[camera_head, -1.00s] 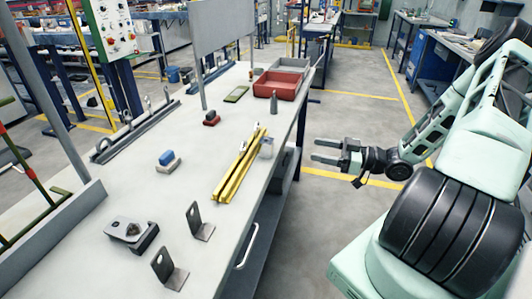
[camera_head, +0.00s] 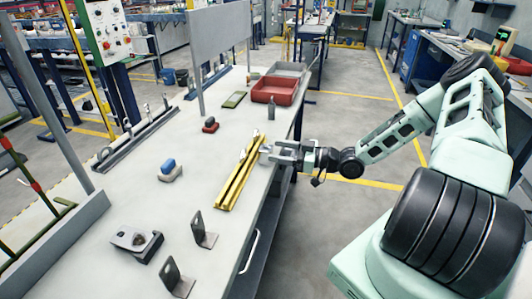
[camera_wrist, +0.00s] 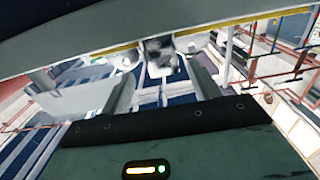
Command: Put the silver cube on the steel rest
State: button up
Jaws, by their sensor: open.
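The silver cube (camera_wrist: 160,57) shows shiny in the wrist view, ahead of and between my two open fingers. In the head view it is mostly hidden by my gripper (camera_head: 276,152), at the bench's right edge beside the yellow bars. My gripper (camera_wrist: 162,88) is open, its fingers pointing left over the edge at the cube; I cannot tell whether they touch it. I cannot tell for sure which piece is the steel rest; two grey upright brackets (camera_head: 204,231) stand at the front of the bench.
Two long yellow bars (camera_head: 240,175) lie just left of my gripper. A blue block on a grey base (camera_head: 169,170), a red piece (camera_head: 210,125) and a metal clamp (camera_head: 136,242) are on the bench. A red tray (camera_head: 278,90) is behind.

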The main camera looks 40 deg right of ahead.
aim_at(272, 149)
jog(key=x, duration=0.2)
jog(key=p+x, duration=0.1)
jog(key=shift+w+a+r, duration=0.1)
jog(key=shift+a+r, duration=0.1)
jog(key=shift+a, duration=0.3)
jog(key=shift+w+a+f+p, duration=0.1)
jog(key=shift+w+a+p, duration=0.1)
jog(key=shift+w+p, duration=0.15)
jog(key=c, duration=1.3)
grip_shut()
notch_tip(272, 149, up, 10)
jog(key=shift+r+b, duration=0.1)
jog(key=shift+b, duration=0.6)
